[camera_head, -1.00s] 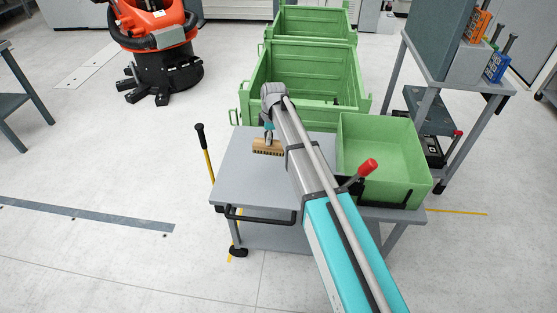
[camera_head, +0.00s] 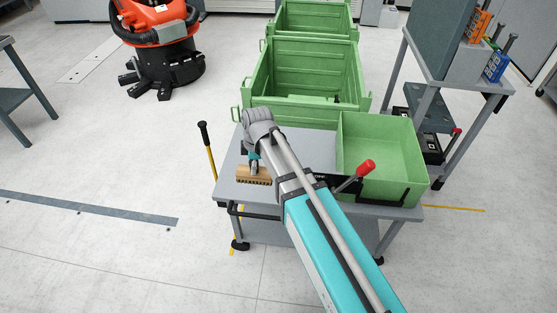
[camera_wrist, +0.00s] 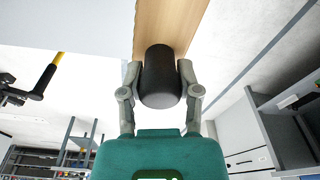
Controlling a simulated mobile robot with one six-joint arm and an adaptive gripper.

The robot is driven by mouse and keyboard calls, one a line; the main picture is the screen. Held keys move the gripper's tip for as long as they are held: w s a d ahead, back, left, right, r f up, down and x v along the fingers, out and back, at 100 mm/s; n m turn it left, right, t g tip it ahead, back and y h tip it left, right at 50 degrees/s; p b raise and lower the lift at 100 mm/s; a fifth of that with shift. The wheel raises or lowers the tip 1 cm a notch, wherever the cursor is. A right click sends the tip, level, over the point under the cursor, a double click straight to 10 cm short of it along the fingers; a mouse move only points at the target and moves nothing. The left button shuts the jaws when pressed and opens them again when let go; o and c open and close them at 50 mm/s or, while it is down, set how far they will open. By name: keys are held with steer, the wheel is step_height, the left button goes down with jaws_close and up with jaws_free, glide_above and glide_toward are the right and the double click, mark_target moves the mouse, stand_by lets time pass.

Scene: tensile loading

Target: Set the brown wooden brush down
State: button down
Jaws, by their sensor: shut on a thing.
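The brown wooden brush (camera_head: 254,175) is over the left part of the grey cart top (camera_head: 230,187), bristles downward. I cannot tell whether the bristles touch the surface. My gripper (camera_head: 254,160) is above the brush, partly hidden by my wrist in the head view. In the wrist view my gripper (camera_wrist: 160,75) has its fingers on both sides of the brush's dark, rounded handle (camera_wrist: 159,82), with the wooden block (camera_wrist: 170,22) beyond it.
A green bin (camera_head: 385,155) stands on the cart's right side, beside a red-tipped lever (camera_head: 365,168). Large green crates (camera_head: 305,75) stand behind the cart. A yellow-and-black handle (camera_head: 206,140) rises at the cart's left edge. The cart's front left is clear.

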steer(key=w+a+f+b, duration=0.5)
steer(key=w+f+b, duration=0.4)
steer(key=w, duration=0.3)
steer(key=shift+a, duration=0.35)
stand_by(0.4)
steer(key=shift+w+a+f+b, duration=0.2)
steer(key=shift+w+f+b, duration=0.15)
steer(key=shift+f+b, duration=1.7)
steer(key=shift+f, duration=0.05)
steer(key=shift+f, duration=0.1)
steer(key=shift+c, duration=1.5)
jaws_free()
